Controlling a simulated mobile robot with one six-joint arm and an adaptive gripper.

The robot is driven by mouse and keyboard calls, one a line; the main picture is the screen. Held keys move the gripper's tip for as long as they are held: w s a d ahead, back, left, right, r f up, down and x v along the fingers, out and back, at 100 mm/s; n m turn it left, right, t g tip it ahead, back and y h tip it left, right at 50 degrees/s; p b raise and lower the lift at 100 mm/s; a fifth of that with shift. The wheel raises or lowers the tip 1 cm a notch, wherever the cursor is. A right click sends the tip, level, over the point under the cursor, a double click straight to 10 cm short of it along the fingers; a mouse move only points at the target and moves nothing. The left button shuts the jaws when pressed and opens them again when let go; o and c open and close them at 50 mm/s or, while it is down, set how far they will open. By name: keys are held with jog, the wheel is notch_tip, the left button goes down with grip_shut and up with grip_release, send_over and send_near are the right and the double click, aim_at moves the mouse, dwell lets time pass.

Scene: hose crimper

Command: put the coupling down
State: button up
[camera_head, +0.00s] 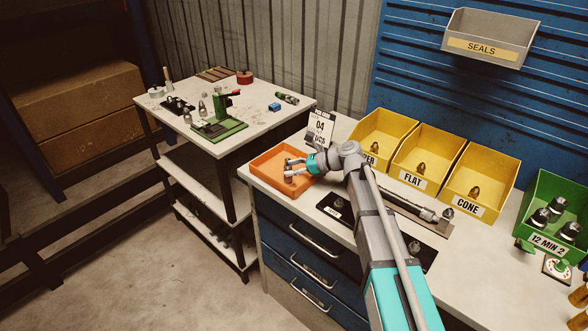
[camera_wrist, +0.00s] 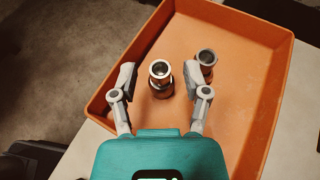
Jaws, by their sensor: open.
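A silver metal coupling (camera_wrist: 161,84) stands upright in the orange tray (camera_wrist: 240,100), between the fingers of my gripper (camera_wrist: 160,77) in the wrist view. The fingers are open, with a gap visible on both sides of the coupling. A second metal fitting (camera_wrist: 206,62) stands in the tray just right of it, close to the right finger. In the head view the tray (camera_head: 264,178) sits at the left end of the workbench, and my gripper (camera_head: 291,167) reaches into it from the right. The couplings are small and partly hidden by the fingers there.
Yellow bins labelled FLAT (camera_head: 412,180) and CONE (camera_head: 467,209) and a green bin (camera_head: 546,240) line the bench's back. A separate cart (camera_head: 255,120) holds a green press (camera_head: 220,130). The tray's right side is bare.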

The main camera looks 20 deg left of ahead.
jog(key=shift+r, duration=0.1)
jog(key=shift+r, duration=0.15)
jog(key=p+v, duration=0.5)
jog(key=v, duration=0.7)
jog(key=shift+w, duration=0.1)
dwell(0.4)
